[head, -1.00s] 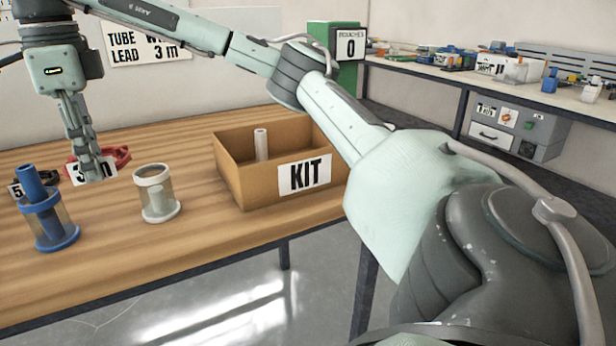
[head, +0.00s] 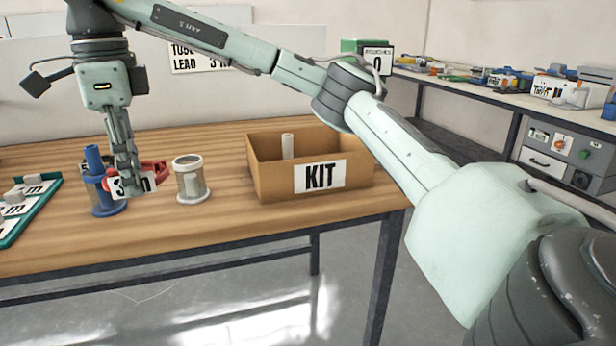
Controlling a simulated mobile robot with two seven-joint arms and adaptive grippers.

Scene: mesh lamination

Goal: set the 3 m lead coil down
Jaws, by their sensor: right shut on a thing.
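The 3 m lead coil (head: 152,171) is red, with a white "3 m" tag (head: 145,184) partly covered by a finger. My right gripper (head: 132,182) reaches down from above at the left and is shut on the coil. The coil overlaps the blue tube holder (head: 104,209) in the picture, partly hiding it. I cannot tell the height of the coil above the wooden table (head: 215,222). My left gripper is out of view.
A clear cylinder with a pale base (head: 191,182) stands right of the coil. The open KIT box (head: 268,185) holds a white tube (head: 287,146). A green rack with tagged pieces (head: 22,226) lies at the left. Bare table lies in front of the cylinder.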

